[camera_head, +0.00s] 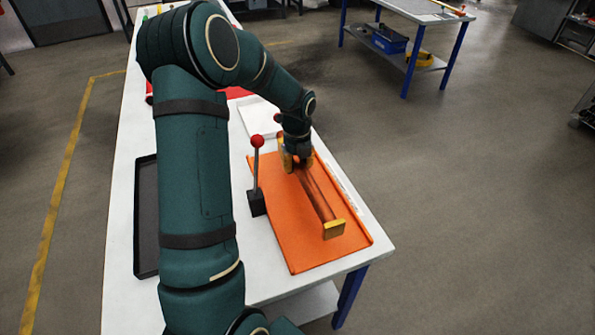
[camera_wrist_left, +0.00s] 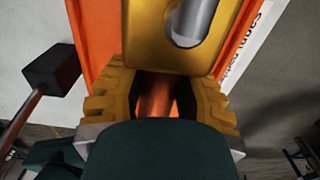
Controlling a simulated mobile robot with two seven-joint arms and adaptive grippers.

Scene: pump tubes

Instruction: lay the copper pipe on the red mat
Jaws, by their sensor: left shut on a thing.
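The copper pipe (camera_head: 317,194) lies along an orange tray (camera_head: 285,240), between a yellow end support (camera_head: 334,229) and a yellow part at its far end. My left gripper (camera_head: 294,163) is at the far end of the pipe. In the left wrist view its yellow ridged fingers (camera_wrist_left: 157,97) are shut on the copper pipe (camera_wrist_left: 156,103), close behind a yellow block with a grey metal cylinder. The red mat (camera_head: 239,92) shows at the back of the table, mostly hidden behind my left arm. My right gripper is not in view.
A lever with a red knob (camera_head: 257,142) and black base stands at the orange tray's left edge, close to my arm. A white flat item (camera_head: 258,120) lies beyond the tray. A black tray (camera_head: 146,215) lies at the table's left side.

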